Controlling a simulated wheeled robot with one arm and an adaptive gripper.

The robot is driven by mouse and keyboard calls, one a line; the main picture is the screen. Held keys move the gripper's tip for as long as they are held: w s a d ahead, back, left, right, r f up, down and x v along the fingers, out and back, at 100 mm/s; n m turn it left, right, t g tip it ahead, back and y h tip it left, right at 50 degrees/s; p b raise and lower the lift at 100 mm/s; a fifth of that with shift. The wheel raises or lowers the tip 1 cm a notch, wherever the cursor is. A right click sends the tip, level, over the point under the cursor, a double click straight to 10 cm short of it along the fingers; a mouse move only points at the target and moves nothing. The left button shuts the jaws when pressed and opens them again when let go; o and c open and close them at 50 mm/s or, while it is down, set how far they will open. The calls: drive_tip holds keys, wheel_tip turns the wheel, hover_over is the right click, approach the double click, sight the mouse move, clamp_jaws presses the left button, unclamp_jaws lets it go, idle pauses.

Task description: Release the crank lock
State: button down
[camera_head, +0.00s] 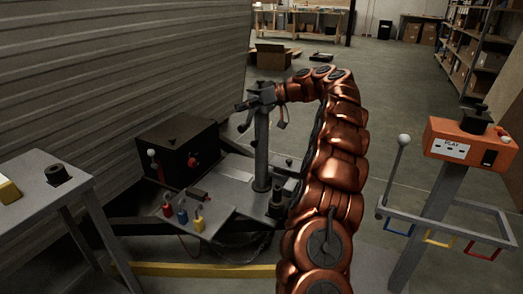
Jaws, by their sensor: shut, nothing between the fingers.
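A grey upright post (261,150) stands on the trailer's front frame, left of my copper arm. My dark gripper (250,103) is at the top of this post, shut and empty. It overlaps the post's top in the picture, so I cannot tell whether they touch. Small dark parts show around the post top, but the crank and its lock cannot be told apart from the gripper here. A dark fitting (276,206) sits low beside the post's foot.
A black box (181,152) with red and white knobs stands left of the post. A small panel (205,215) with coloured levers is in front. A grey table (40,180) is at left, an orange socket box (468,143) at right. Open floor lies behind.

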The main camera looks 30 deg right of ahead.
drive_tip(key=s+d+f+n+t+h+b, duration=0.1)
drive_tip(key=d+f+b, duration=0.2)
drive_tip(key=d+f, duration=0.3)
drive_tip(key=s+d+f+n+t+h+b, duration=0.1)
drive_tip(key=d+f, duration=0.4)
drive_tip(key=d, duration=0.6)
drive_tip(key=t+b, duration=0.1)
drive_tip(key=b, duration=0.1)
drive_tip(key=shift+f+b, duration=0.4)
drive_tip(key=b, duration=0.2)
approach(256, 139)
drive_tip(key=w+a+r, duration=0.2)
drive_tip(key=a+r, duration=0.1)
drive_tip(key=a, duration=0.2)
drive_tip(key=shift+w+a+f+b, duration=0.1)
drive_tip(key=shift+w+f+b, duration=0.15)
drive_tip(key=shift+f, duration=0.4)
drive_tip(key=shift+w+a+f+b, duration=0.1)
drive_tip(key=shift+w+f+b, duration=0.15)
drive_tip(key=shift+f, duration=0.35)
drive_tip(key=shift+w+a+f+b, duration=0.1)
drive_tip(key=shift+w+f+b, duration=0.15)
drive_tip(key=shift+f, duration=0.4)
drive_tip(key=shift+w, duration=0.1)
